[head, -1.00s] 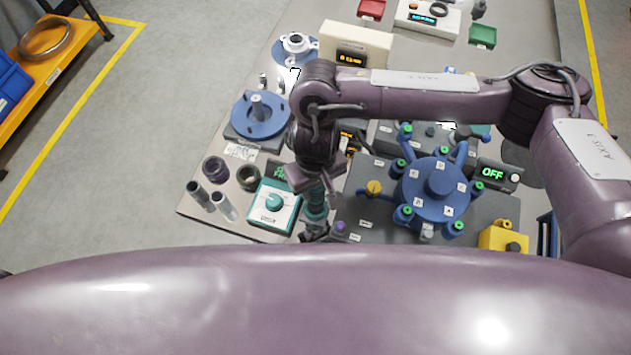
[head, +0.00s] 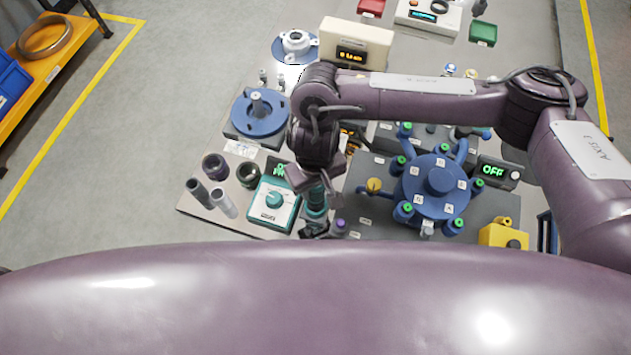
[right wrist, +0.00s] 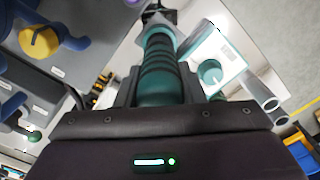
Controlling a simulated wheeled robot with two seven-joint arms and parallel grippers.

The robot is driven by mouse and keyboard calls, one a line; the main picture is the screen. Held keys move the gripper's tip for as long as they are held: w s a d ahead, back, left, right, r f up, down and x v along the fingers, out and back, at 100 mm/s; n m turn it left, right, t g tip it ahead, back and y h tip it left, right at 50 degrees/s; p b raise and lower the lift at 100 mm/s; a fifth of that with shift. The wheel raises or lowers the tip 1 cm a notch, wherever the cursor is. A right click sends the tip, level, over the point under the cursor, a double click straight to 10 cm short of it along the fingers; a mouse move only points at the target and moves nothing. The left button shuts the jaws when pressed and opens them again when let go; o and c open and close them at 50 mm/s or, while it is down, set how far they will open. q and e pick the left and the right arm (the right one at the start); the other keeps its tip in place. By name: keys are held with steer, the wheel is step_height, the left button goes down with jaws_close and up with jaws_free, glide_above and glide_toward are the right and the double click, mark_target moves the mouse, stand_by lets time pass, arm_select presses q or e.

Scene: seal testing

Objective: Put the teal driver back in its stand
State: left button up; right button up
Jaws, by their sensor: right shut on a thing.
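The teal driver (head: 315,203) has a dark ribbed grip and teal bands. It shows larger in the right wrist view (right wrist: 160,68), pointing away from the camera. My right gripper (head: 318,185) is shut on the driver, which hangs roughly upright at the table's near side. In the right wrist view, the gripper's jaws (right wrist: 158,100) lie on both sides of the grip. A dark piece (head: 313,230) shows at the driver's lower end; I cannot tell whether it is the stand or part of the driver. My left gripper is not in view.
A teal box with a dial (head: 262,213) stands close left of the driver. Grey tubes (head: 222,203) and dark rings stand farther left. The blue multi-arm fixture (head: 440,207) is on the right, with a purple-capped piece (head: 340,226) close by the driver.

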steer(key=shift+f, duration=0.25)
steer(key=shift+f+p, duration=0.1)
steer(key=shift+p, duration=0.2)
stand_by(1.2)
steer(key=o, duration=1.2)
steer(key=shift+c, duration=0.2)
step_height(320, 180, up, 9)
steer(key=p, duration=1)
steer(key=shift+f, duration=0.1)
